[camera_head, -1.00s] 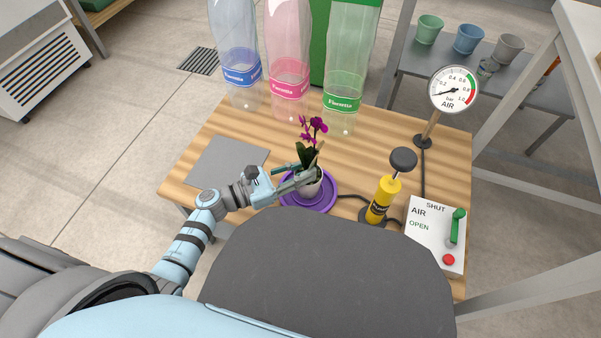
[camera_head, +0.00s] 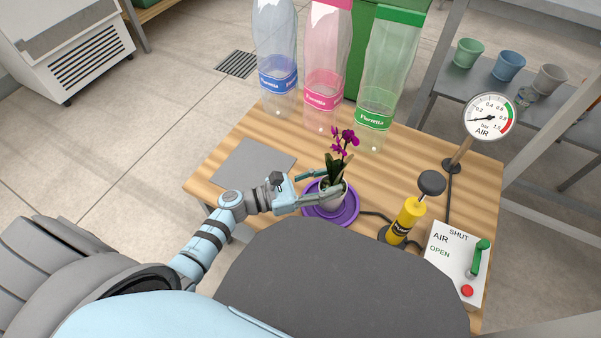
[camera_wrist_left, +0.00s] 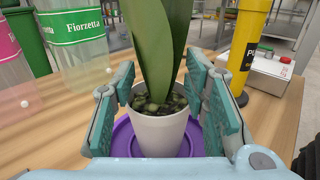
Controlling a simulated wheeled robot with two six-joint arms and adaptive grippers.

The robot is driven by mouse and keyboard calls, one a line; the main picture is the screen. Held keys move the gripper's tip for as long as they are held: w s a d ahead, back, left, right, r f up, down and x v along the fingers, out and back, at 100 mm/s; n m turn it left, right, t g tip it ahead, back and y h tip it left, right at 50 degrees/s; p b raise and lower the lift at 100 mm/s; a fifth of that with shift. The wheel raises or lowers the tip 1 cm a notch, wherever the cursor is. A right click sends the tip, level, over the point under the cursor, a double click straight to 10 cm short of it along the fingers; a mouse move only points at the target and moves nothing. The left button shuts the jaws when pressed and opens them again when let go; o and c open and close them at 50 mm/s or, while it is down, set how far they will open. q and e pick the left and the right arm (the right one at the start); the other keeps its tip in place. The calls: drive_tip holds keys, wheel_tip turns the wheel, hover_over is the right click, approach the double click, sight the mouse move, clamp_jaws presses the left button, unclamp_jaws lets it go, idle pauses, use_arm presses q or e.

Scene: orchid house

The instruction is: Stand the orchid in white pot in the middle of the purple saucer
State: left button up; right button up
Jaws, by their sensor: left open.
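The orchid in a white pot (camera_head: 331,195) stands upright on the purple saucer (camera_head: 345,218), with magenta flowers and dark green leaves. In the left wrist view the white pot (camera_wrist_left: 158,134) is between the fingers, with the purple saucer (camera_wrist_left: 124,140) around its base. My left gripper (camera_head: 322,184) is open around the pot, with a finger on each side. In the wrist view a gap shows between the pot and each finger. Exact centring on the saucer is partly hidden by the fingers. My right gripper is not in view.
A grey mat (camera_head: 253,163) lies left on the wooden table (camera_head: 400,160). Several clear bottles, one with a green label (camera_head: 374,120), stand behind. A yellow pump (camera_head: 405,220), a gauge (camera_head: 490,117) and an air switch panel (camera_head: 455,255) are at the right.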

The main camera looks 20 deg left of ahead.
use_arm(q)
drive_tip(key=v, duration=1.2)
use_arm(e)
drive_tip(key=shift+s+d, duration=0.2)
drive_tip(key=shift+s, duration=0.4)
use_arm(q)
drive_tip(key=shift+d, duration=0.1)
